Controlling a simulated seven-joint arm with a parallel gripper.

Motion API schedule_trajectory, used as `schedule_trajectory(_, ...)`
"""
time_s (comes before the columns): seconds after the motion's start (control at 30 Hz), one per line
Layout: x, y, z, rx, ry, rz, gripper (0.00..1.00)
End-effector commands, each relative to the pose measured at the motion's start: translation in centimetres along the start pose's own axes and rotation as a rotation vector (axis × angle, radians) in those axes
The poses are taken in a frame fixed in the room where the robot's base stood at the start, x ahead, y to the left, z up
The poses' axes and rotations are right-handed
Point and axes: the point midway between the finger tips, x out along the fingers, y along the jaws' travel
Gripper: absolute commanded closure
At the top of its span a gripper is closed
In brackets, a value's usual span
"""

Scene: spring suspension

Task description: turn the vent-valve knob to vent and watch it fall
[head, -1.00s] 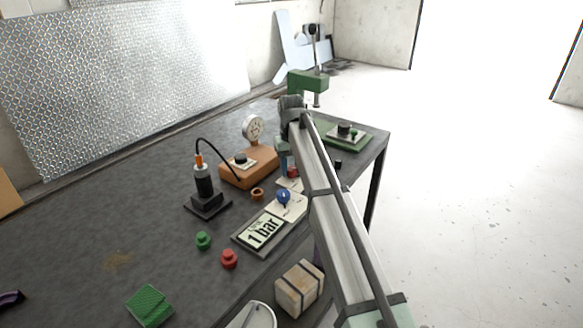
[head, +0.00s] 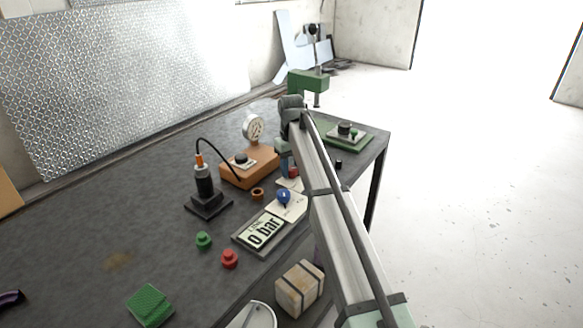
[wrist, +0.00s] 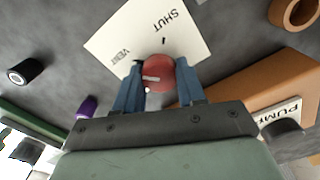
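The vent-valve knob (wrist: 157,74) is red with a white mark. It sits on a white plate (wrist: 172,24) lettered SHUT and VENT. In the wrist view the mark points left, towards the VENT side. My gripper (wrist: 160,80) has one blue finger on each side of the knob and appears shut on it. In the head view my arm partly hides the gripper (head: 288,168) and the red knob (head: 293,172).
The orange pump box (head: 240,176) and round gauge (head: 253,127) stand left of my gripper. A blue knob (head: 284,196) is in front. Green (head: 204,240) and red (head: 229,258) pieces lie near the table's front. The left of the table is mostly clear.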

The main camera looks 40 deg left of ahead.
Motion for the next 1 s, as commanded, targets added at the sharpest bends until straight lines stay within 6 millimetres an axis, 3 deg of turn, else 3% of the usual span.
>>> schedule_trajectory(0.27, 0.0, 0.0, 0.0, 0.001, 0.000, 0.000, 0.35)
schedule_trajectory(0.57, -0.2, 0.0, 0.0, 0.001, 0.001, 0.000, 0.35)
schedule_trajectory(0.77, -2.4, 0.0, -0.1, 0.001, 0.001, 0.000, 0.35)
schedule_trajectory(1.0, -7.2, 0.1, -0.2, 0.001, 0.003, 0.001, 0.35)
